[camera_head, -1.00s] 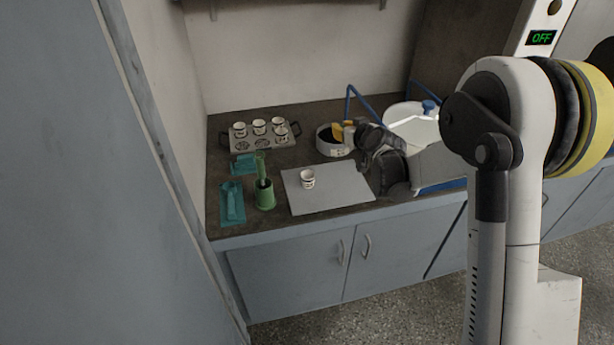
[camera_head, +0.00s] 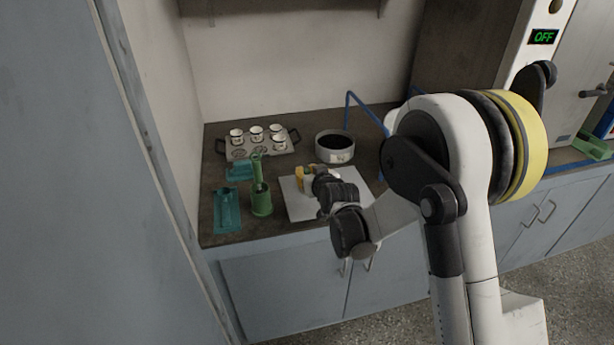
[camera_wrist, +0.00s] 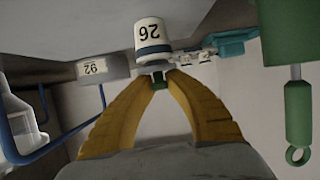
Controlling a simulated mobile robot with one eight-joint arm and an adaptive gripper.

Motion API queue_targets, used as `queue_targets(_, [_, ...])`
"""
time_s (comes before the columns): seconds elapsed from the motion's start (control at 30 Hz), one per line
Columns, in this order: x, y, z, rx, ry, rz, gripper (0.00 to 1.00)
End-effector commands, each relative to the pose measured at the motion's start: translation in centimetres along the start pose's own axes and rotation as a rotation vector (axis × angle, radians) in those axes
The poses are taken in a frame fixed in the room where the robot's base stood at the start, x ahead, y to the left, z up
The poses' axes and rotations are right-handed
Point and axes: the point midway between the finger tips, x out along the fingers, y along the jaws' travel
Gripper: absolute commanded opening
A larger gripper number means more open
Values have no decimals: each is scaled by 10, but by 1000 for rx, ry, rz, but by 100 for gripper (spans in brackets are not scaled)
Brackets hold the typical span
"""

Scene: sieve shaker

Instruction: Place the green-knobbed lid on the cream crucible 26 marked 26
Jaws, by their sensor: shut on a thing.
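The wrist view is upside down. In it the cream crucible marked 26 (camera_wrist: 151,33), with a dark band, stands upright on a grey mat (camera_head: 292,207). My gripper (camera_wrist: 160,82) has its yellow fingers shut on the green knob (camera_wrist: 159,80) of a pale lid (camera_wrist: 154,68). The lid is at the crucible's mouth, roughly in line with it; whether it touches the rim I cannot tell. In the head view my gripper (camera_head: 303,176) is over the mat and hides the crucible and lid.
A white round pot (camera_head: 335,153) with a dark inside and a label stands behind the mat. A tray (camera_head: 238,152) with several cups is at the back left. A green holder (camera_head: 261,202) and teal pieces (camera_head: 227,212) lie left. A blue frame (camera_head: 365,112) rises at the back right.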

Motion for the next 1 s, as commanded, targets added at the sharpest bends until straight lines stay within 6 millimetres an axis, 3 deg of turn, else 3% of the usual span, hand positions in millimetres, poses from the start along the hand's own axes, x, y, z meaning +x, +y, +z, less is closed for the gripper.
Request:
queue_targets(0.53, [4, 0, 9, 0, 0, 0, 1])
queue_targets(0.57, [4, 0, 9, 0, 0, 0, 20])
queue_targets(0.6, [4, 0, 8, 0, 0, 0, 32])
queue_targets(0.63, [4, 0, 8, 0, 0, 0, 37])
queue_targets(1.0, [1, 0, 2, 0, 0, 0, 37])
